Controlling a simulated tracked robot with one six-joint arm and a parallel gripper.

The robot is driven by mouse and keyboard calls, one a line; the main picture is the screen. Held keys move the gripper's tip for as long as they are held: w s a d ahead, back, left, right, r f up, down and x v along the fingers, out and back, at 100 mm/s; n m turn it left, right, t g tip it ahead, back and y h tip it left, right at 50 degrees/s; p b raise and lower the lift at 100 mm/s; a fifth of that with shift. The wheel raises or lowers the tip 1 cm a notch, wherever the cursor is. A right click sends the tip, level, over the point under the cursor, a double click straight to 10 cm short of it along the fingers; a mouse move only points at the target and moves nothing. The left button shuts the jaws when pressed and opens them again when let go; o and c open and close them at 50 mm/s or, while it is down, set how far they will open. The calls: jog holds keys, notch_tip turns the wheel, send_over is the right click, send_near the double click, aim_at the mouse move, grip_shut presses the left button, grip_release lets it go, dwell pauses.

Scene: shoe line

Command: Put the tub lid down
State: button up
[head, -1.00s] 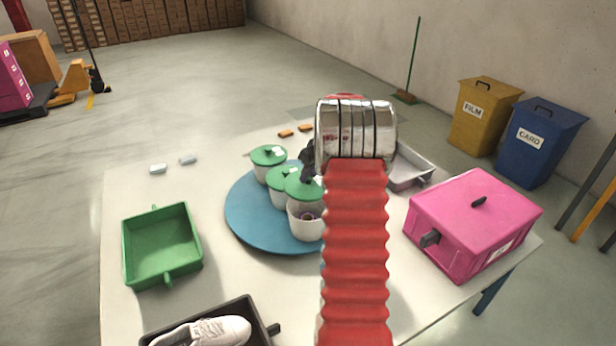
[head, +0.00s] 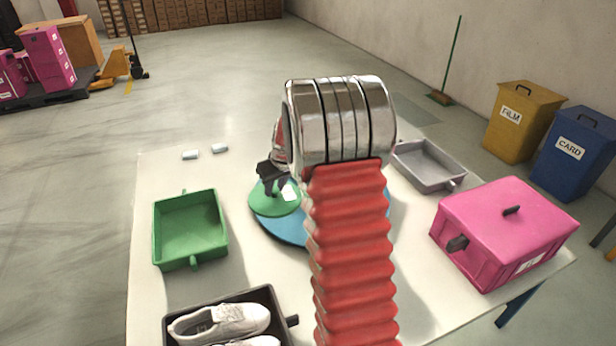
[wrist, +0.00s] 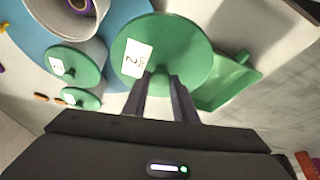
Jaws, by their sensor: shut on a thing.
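The green tub lid (head: 275,200) is in my gripper (head: 270,178), which is shut on it. In the wrist view the lid (wrist: 185,45) has a white label, and my gripper's fingers (wrist: 160,80) meet at its knob. In the head view the lid overlaps the left part of the blue round board (head: 283,233); its height above it is hard to tell. The open white tub (wrist: 65,22) shows in the wrist view with something purple inside. Two lidded tubs, the larger-looking one (wrist: 85,62) and another (wrist: 88,98), stand near it. My arm hides the tubs in the head view.
A green tray (head: 190,230) is left of the board; it also shows in the wrist view (wrist: 228,85). A black tray (head: 268,300) with white shoes is in front. A grey tray (head: 430,165) and a pink box (head: 505,230) are to the right. Table space between green tray and board looks clear.

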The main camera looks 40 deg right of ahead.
jog(key=s+a, duration=0.2)
jog(key=a, duration=1.1)
jog(key=s+a+n, duration=0.1)
jog(key=s+a, duration=0.2)
jog(key=a, duration=1)
jog(key=shift+a, duration=0.25)
